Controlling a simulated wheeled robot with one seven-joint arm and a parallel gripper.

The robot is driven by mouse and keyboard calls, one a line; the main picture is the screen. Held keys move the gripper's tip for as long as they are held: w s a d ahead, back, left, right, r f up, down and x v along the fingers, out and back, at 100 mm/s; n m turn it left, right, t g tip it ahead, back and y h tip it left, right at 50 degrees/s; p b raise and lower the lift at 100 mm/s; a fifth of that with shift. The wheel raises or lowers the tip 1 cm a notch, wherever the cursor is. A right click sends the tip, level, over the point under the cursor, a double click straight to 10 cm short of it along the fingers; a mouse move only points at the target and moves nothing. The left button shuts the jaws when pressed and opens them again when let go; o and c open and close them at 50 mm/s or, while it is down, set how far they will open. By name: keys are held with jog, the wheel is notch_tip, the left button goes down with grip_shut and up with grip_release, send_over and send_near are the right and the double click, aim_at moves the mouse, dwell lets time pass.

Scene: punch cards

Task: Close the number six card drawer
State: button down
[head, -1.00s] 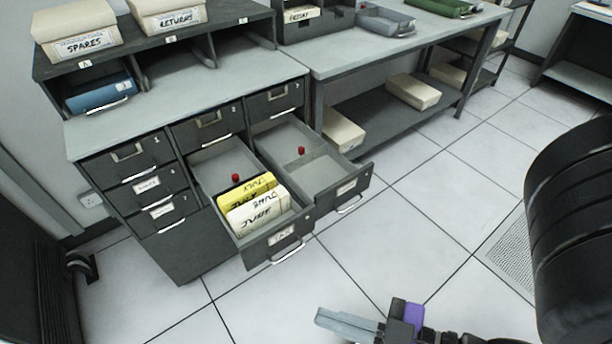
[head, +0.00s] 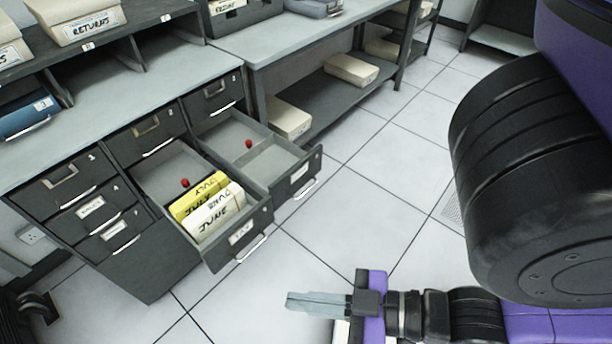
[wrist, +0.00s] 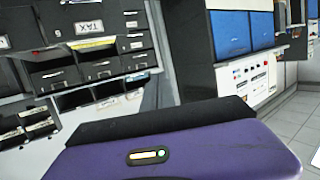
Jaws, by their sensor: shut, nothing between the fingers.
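The grey card cabinet (head: 150,262) has two drawers pulled out in the head view. The middle-column drawer (head: 262,222) holds yellow and white card packs marked JULY and JUNE. The right-column drawer (head: 313,158) stands open beside it, with a bare-looking inside and a red knob. Their numbers are too small to read, so I cannot tell from digits which one is six. My gripper (head: 290,302) is shut and empty, held in front of and below the open drawers, apart from both.
Closed drawers (head: 90,207) fill the left column. A workbench (head: 262,52) with a low shelf of pale boxes (head: 352,70) runs to the right. Open tiled floor (head: 350,200) lies in front of the cabinet.

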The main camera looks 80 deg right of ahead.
jog(key=w+d+f+m+g+h, duration=0.15)
jog(key=d+m+h, duration=0.35)
jog(key=d, duration=0.5)
jog(key=w+d+f+m+g+h, duration=0.1)
jog(key=d+f+m+g+h, duration=0.25)
jog(key=d, duration=0.75)
jog(key=s+d+f+m+g+h+b, duration=0.1)
jog(key=s+d+f+m+g, duration=0.1)
jog(key=s+d+f+m, duration=0.7)
jog(key=s+d+f+m+g+h+b, duration=0.1)
jog(key=s+d+f+m, duration=0.35)
jog(key=d, duration=0.85)
jog(key=m+t+y, duration=0.2)
jog(key=t+y, duration=0.2)
jog(key=t, duration=0.2)
send_near(311, 167)
jog(key=shift+h, duration=0.25)
jog(key=x, duration=0.4)
jog(key=shift+w+f+p, duration=0.3)
jog(key=shift+w, duration=0.1)
jog(key=shift+w+d, duration=0.35)
jog(key=shift+w, duration=0.35)
jog(key=shift+w+g, duration=0.1)
jog(key=shift+g, duration=0.2)
